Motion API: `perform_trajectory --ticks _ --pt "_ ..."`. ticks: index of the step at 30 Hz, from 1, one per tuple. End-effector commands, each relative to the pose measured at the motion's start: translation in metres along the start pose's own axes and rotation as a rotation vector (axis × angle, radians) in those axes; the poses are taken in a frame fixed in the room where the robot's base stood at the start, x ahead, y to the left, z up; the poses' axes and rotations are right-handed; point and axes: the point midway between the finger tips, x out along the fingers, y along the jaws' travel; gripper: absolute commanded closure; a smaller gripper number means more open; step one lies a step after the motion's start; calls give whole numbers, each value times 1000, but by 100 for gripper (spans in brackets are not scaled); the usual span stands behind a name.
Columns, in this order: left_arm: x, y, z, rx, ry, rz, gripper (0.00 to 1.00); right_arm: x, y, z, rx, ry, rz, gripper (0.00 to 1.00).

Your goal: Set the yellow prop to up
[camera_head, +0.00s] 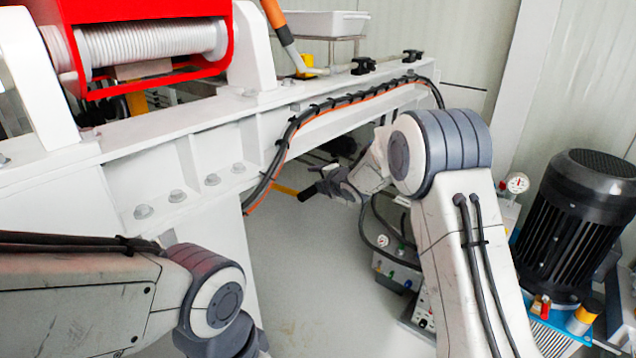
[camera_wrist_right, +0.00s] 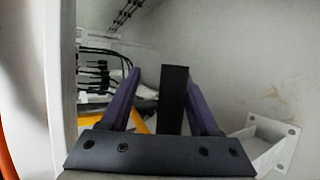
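A thin yellow bar (camera_head: 285,188), which looks like the yellow prop, shows beneath the white beam, just left of my right gripper. A black grip-like piece (camera_head: 308,192) lies at its right end. In the right wrist view a yellow part (camera_wrist_right: 150,122) shows behind the fingers, partly hidden. My right gripper (camera_head: 328,183) is open in the wrist view (camera_wrist_right: 162,80), its two purple fingers apart. The black bar (camera_wrist_right: 173,100) stands between them, close to the right finger, with a gap to the left one. My left gripper is out of view; only its arm shows.
The white beam (camera_head: 130,150) with black and orange cables (camera_head: 290,135) runs above my right gripper. A black motor (camera_head: 580,215) stands at the right. A control box with a gauge (camera_head: 395,262) sits below. A white bracket (camera_wrist_right: 268,143) shows in the wrist view.

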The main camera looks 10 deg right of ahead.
Motion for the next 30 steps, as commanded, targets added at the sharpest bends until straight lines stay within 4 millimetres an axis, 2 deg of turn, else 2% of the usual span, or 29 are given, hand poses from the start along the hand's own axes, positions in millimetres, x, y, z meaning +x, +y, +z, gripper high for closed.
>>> perform_trajectory --ticks 6,10,22,27,30 --pt "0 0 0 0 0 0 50 0 -3 -1 0 1 -5 38" --pt "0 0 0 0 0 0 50 -8 -2 0 0 1 -5 38" --pt "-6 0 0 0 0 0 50 -83 -1 0 0 -1 -3 38" --pt "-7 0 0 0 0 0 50 -101 -1 0 0 0 -2 38" --pt "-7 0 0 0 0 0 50 -104 -1 0 0 0 -3 38"
